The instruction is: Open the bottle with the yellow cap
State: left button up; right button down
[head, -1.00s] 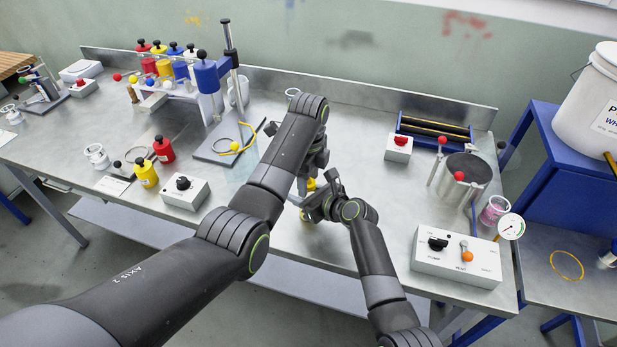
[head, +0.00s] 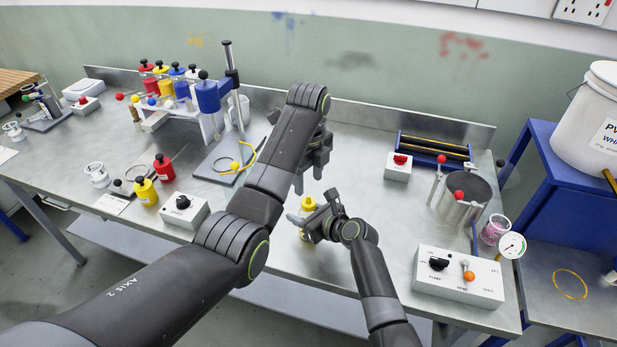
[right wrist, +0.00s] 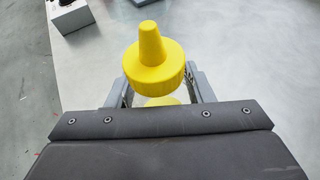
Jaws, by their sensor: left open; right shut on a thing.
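The bottle with the yellow cap (head: 308,204) is near the table's front edge in the head view, mostly hidden by my right gripper (head: 313,217). My right gripper is shut on the bottle.
A white box with a black knob (head: 183,211) and small red (head: 163,168) and yellow (head: 145,191) bottles stand left. A control box (head: 457,278) and a metal pot (head: 462,200) stand right. A bottle rack (head: 185,115) is at the back left. Table around the bottle is clear.

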aim_at(309, 198)
pick_arm(q)
notch_tip(309, 198, down, 7)
jog(key=shift+r, duration=0.1)
jog(key=shift+c, duration=0.4)
jog(key=c, duration=0.9)
jog(key=shift+n, duration=1.7)
jog(key=shift+c, duration=0.2)
jog(key=o, duration=1.1)
